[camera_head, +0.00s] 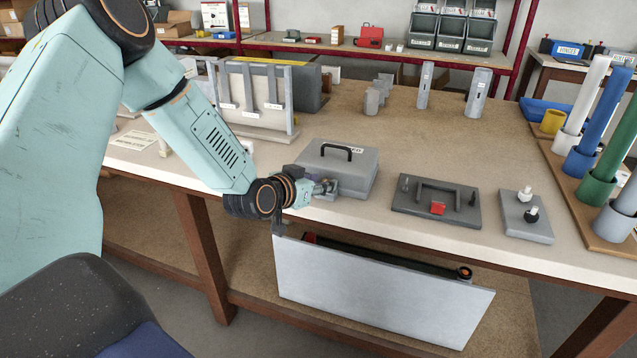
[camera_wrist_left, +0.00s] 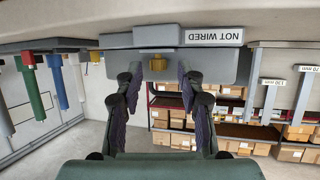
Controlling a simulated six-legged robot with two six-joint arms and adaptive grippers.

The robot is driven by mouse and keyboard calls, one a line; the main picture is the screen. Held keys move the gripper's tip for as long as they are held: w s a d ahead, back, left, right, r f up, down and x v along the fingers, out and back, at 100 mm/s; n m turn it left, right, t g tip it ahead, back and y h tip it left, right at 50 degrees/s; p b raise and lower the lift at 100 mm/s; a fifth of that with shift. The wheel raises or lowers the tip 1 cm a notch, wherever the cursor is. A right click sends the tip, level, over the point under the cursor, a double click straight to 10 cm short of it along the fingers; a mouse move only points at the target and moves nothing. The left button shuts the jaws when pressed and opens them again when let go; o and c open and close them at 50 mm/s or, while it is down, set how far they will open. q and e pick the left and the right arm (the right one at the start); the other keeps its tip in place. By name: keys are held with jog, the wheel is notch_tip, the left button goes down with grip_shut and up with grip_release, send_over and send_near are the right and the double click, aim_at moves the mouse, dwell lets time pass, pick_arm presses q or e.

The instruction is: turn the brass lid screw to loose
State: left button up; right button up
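A grey box (camera_head: 338,160) with a black handle on its lid stands near the table's front edge. Its front is upside down in the left wrist view (camera_wrist_left: 120,64), with a "NOT WIRED" label. The brass lid screw (camera_wrist_left: 157,63) sticks out of this front. In the head view my gripper hides the screw. My left gripper (camera_head: 328,188) is at the front left of the box. In the left wrist view it is open (camera_wrist_left: 157,82), with one finger to each side of the screw and a gap on both sides. My right gripper is not in view.
A dark plate with a handle and red block (camera_head: 437,208) lies right of the box. Beyond it is a grey plate with two knobs (camera_head: 526,215). A rack with grey profiles (camera_head: 258,95) stands behind left. A large grey panel (camera_head: 380,300) hangs below the table edge.

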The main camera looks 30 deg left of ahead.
pick_arm(q)
jog(key=shift+w+d, duration=0.2)
jog(key=c, duration=0.4)
jog(key=shift+a, duration=0.1)
grip_shut()
jog(key=shift+s+f, duration=0.1)
dwell(0.9)
jog(key=shift+o, duration=2.4)
grip_release()
